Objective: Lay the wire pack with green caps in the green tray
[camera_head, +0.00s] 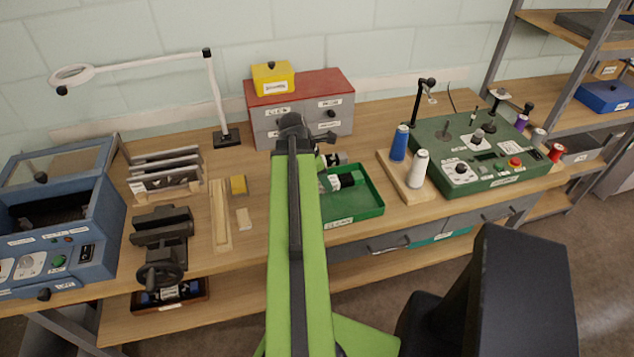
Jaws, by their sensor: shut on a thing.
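The green tray (372,206) lies on the bench just right of my arm, and the arm hides its left part. A dark wire pack with green caps (343,181) shows over the back left of the tray, its left end close to the arm's edge. My gripper (334,168) is partly hidden behind my green arm and is shut on the pack. I cannot tell whether the pack touches the tray floor.
A wooden board (407,188) with a blue spool (399,143) and a white spool (418,168) stands right of the tray. A green control box (480,150) is beyond it. A grey-and-red drawer cabinet (300,103) stands behind. A vise (162,240) is left.

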